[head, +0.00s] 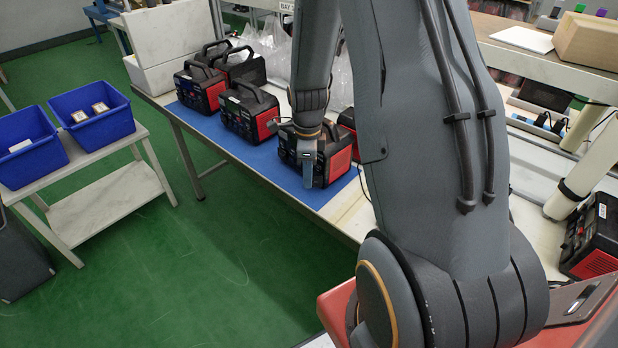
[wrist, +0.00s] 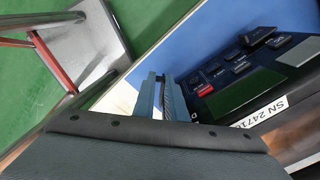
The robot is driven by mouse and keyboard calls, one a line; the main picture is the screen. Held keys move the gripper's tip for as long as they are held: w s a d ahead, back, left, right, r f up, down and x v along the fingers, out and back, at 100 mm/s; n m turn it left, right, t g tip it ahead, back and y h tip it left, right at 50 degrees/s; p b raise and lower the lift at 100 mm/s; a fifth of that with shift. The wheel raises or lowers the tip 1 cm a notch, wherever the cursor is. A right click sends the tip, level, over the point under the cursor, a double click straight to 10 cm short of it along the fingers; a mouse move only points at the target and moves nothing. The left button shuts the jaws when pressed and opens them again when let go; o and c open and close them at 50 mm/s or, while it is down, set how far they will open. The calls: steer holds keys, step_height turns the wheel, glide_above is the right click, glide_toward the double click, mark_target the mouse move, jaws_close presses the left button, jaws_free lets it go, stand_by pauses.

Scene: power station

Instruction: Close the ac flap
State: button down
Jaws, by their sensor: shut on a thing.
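The black and red power station (head: 336,158) stands on the blue mat near the table's front edge. My gripper (head: 307,176) is at its front face, pointing down. In the wrist view the power station (wrist: 238,85) is at the right, with its buttons, dark green screen and a serial label. My gripper (wrist: 163,88) is beside that panel, its fingers close together on a thin part at the front, which I take to be the ac flap. The flap is mostly hidden by the fingers, so its angle cannot be told.
Several similar power stations (head: 245,110) stand on the blue mat (head: 210,123) to the left and behind. Blue bins (head: 92,112) sit on a low side table at the left. The green floor (head: 190,250) in front of the table is clear.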

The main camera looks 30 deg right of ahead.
steer(key=shift+w+m, duration=0.15)
steer(key=shift+m, duration=0.35)
steer(key=shift+d, duration=0.1)
steer(key=c, duration=1.8)
jaws_free()
steer(key=shift+c, duration=0.2)
steer(key=shift+r+b, duration=0.85)
steer(key=shift+r, duration=3.05)
